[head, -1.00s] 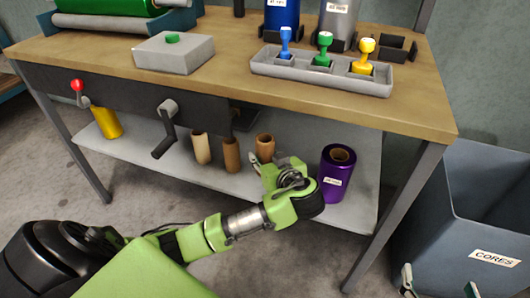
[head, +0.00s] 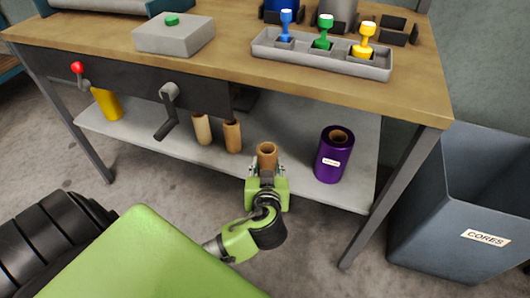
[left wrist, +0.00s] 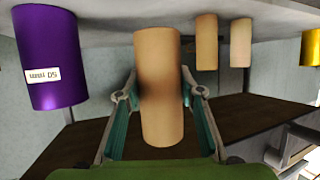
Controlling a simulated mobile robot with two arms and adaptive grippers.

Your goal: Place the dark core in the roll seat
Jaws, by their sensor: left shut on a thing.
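My left gripper (head: 267,171) reaches to the lower shelf and is shut on a brown cardboard core (head: 267,152), upright between its fingers near the shelf's front edge. The held core (left wrist: 158,75) also shows in the left wrist view, upside down with a dark shading across its middle. Whether it still touches the shelf is unclear. Two other cardboard cores, a paler one (head: 202,129) and a tan one (head: 233,137), stand to its left. An empty dark cradle (head: 397,31) on the bench top looks like the roll seat. My right gripper is out of view.
A purple roll (head: 334,155) stands right of the held core; a yellow roll (head: 107,105) stands far left. The bench top (head: 225,62) overhangs the shelf (head: 300,187). A grey tray (head: 320,62) holds coloured stamps. A grey box (head: 173,35) and crank handles are left. A CORES bin (head: 440,238) stands right.

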